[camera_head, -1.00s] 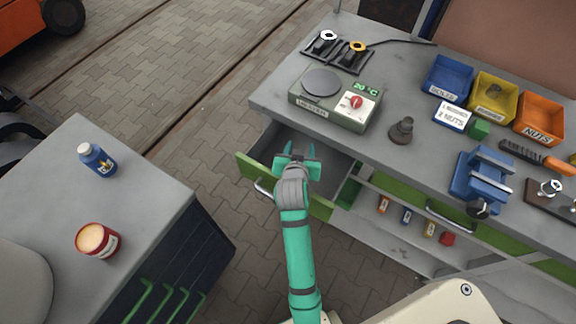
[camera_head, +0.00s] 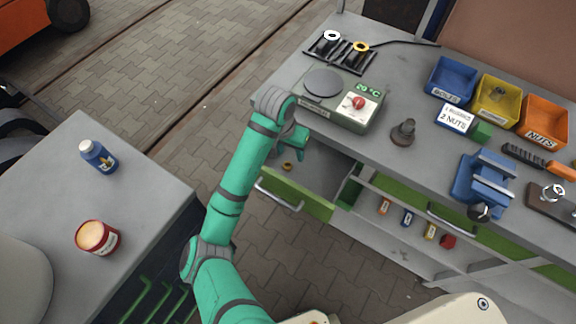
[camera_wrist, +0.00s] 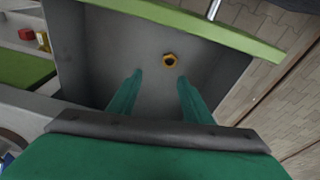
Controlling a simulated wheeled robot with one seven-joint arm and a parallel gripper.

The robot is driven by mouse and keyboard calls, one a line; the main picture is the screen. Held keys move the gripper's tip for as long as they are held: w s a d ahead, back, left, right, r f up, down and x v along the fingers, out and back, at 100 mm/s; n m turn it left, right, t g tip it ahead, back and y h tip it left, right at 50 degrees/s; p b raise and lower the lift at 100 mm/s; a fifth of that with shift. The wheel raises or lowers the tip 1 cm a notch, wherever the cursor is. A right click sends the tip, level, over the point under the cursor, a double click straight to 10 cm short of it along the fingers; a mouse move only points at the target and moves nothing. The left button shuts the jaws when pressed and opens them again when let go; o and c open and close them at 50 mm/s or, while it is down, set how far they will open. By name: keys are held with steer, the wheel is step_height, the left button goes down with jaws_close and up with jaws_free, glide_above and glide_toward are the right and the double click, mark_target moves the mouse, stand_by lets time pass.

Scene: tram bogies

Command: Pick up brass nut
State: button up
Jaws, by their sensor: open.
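The brass nut (camera_wrist: 169,60) lies on the grey floor of the open drawer (camera_wrist: 110,50), near the drawer's front in the wrist view. In the head view the nut (camera_head: 287,166) shows as a small gold spot inside the drawer, just below my gripper (camera_head: 298,146). My gripper, also in the wrist view (camera_wrist: 160,88), is open and empty. Its two green fingers point into the drawer, with the nut beyond the fingertips and roughly between their lines, nearer the right finger. The gap in height is hard to tell.
The drawer's green front (camera_head: 296,194) and side walls bound the space around the nut. The workbench (camera_head: 375,150) overhangs the drawer's back, with a hotplate (camera_head: 340,100) above. A grey cabinet top (camera_head: 60,200) with a blue bottle (camera_head: 97,157) and red tin (camera_head: 97,238) stands left.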

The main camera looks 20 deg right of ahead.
steer(key=a+r, duration=0.1)
steer(key=a, duration=0.1)
glide_above(287, 165)
steer(key=a, duration=0.1)
steer(key=shift+m+y, duration=0.3)
steer(key=shift+y, duration=0.1)
steer(key=f, duration=0.3)
steer(key=s+f, duration=0.1)
steer(key=f, duration=0.1)
steer(key=shift+a+f, duration=0.1)
steer(key=shift+w+d+f, duration=0.1)
steer(key=shift+d+f, duration=0.05)
steer(key=shift+f, duration=0.7)
steer(key=shift+w+d+f, duration=0.1)
steer(key=shift+d+f, duration=0.1)
steer(key=shift+f, duration=0.7)
steer(key=shift+w+d+f, duration=0.1)
steer(key=shift+d+f, duration=0.05)
steer(key=shift+f, duration=0.7)
steer(key=shift+c, duration=0.6)
jaws_close()
